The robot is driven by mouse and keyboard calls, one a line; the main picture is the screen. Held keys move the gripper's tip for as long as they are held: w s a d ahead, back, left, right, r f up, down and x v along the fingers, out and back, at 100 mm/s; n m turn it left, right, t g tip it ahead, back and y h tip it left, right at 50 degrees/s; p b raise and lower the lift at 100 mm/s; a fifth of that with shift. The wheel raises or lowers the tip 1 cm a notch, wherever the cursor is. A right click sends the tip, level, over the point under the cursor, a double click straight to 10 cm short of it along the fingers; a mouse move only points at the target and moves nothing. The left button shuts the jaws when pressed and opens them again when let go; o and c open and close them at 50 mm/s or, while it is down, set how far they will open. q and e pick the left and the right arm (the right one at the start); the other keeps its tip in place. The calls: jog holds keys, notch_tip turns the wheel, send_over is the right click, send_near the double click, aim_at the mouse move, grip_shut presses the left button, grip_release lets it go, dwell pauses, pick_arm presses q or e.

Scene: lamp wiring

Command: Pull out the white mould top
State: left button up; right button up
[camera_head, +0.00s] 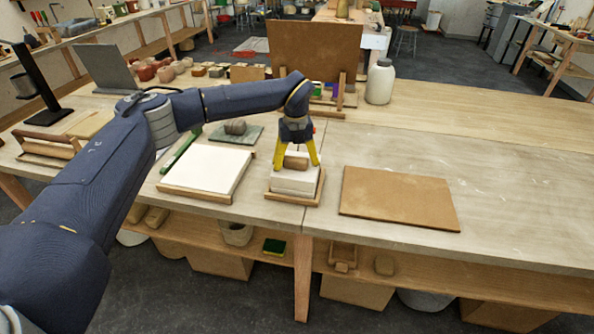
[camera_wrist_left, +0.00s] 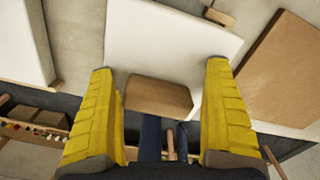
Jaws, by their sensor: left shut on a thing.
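The white mould (camera_head: 291,183) sits in a shallow wooden frame near the front edge of the workbench, and a seam shows between its upper and lower parts. A brown handle-like block (camera_head: 296,160) sits on the white mould top (camera_wrist_left: 165,45). My left gripper (camera_head: 298,161) points down over the mould. Its yellow fingers stand on either side of the brown block, shut on the top by this block, which also shows in the left wrist view (camera_wrist_left: 158,96). The exact finger contact is hard to see. My right gripper is not in view.
A white slab (camera_head: 208,170) on a wooden board lies left of the mould. A brown board (camera_head: 399,198) lies to its right. A white jar (camera_head: 380,82) and an upright brown panel (camera_head: 313,50) stand behind. The bench right of the brown board is clear.

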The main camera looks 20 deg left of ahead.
pick_arm(q)
jog(key=shift+s+d+r, duration=0.1)
jog(key=c, duration=0.6)
jog(key=shift+d+r, duration=0.2)
jog(key=shift+r, duration=0.6)
grip_shut()
jog(key=shift+r, duration=1.5)
jog(key=shift+r, duration=0.15)
jog(key=shift+a, duration=0.1)
jog(key=shift+o, duration=1.9)
grip_release()
jog(key=shift+a, duration=0.1)
